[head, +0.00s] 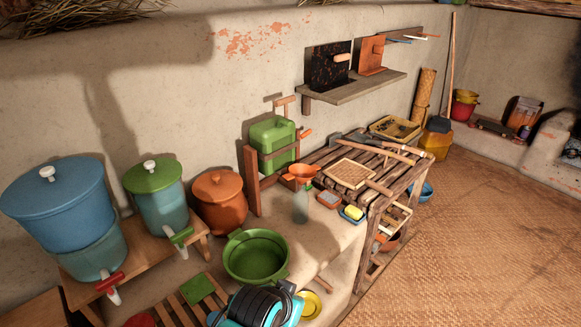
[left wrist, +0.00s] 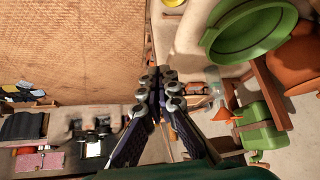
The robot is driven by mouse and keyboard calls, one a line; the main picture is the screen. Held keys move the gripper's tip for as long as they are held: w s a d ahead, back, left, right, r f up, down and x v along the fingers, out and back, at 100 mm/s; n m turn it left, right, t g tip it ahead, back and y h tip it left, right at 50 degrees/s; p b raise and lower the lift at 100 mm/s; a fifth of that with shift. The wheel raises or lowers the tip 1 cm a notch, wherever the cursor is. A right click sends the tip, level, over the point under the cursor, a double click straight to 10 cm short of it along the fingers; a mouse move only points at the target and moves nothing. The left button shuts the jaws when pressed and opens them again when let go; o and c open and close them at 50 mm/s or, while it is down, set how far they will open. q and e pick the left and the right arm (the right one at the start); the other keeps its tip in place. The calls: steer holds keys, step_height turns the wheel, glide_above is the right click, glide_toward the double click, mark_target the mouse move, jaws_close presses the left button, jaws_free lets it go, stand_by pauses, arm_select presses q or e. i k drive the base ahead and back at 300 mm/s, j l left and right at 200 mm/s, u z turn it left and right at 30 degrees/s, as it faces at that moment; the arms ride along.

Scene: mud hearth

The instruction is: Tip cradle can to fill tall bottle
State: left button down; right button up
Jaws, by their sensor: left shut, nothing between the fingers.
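The green can (head: 272,140) sits in a wooden cradle (head: 252,180) against the wall, with an orange spout part on its right side. The tall clear bottle (head: 300,208) stands on the ledge in front of it, with an orange funnel (head: 301,173) at its top. My left gripper (left wrist: 160,82) is shut and empty in the left wrist view. There the bottle (left wrist: 213,80), funnel (left wrist: 222,113) and can (left wrist: 262,125) lie to its right, apart from the fingers. My right gripper is in neither view.
A green basin (head: 256,257) stands left of the bottle. A slatted wooden table (head: 335,155) with trays and tools is to the right. Blue and green dispensers (head: 62,205) and a clay pot (head: 220,200) stand left. The matted floor is open at right.

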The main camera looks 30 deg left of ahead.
mark_target(274, 139)
steer(key=i+l+u, duration=0.35)
steer(key=i+l, duration=0.25)
steer(key=i+l+u, duration=0.35)
steer(key=i+l, duration=0.25)
steer(key=l, duration=0.15)
